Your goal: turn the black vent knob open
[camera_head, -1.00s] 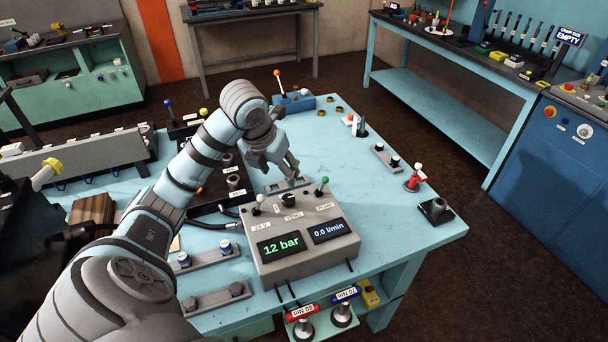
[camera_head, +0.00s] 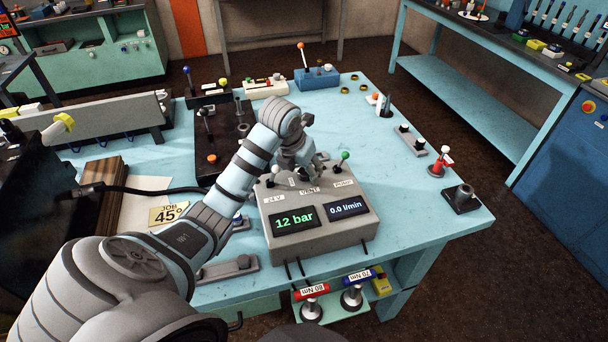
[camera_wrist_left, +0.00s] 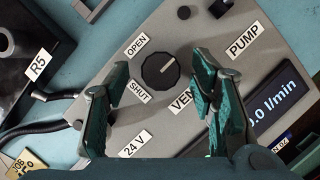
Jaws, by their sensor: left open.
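The black vent knob (camera_wrist_left: 161,71) sits on the sloped top of the grey control box (camera_head: 325,233), with OPEN and SHUT labels beside it. A pale line on the knob points up and right in the left wrist view, toward neither label. My left gripper (camera_wrist_left: 162,78) is open, with one teal-padded finger on each side of the knob; I cannot tell whether they touch it. In the head view my left gripper (camera_head: 304,172) is low over the back of the box and largely hides the knob. The box displays read 12 bar and 0.0 l/min. My right gripper is out of view.
The white-tipped 24 V lever (camera_head: 270,180) and green-tipped pump lever (camera_head: 343,160) flank the knob. A dark plate with fittings (camera_head: 215,150) lies left of the box. The blue tabletop (camera_head: 350,120) behind is mostly clear.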

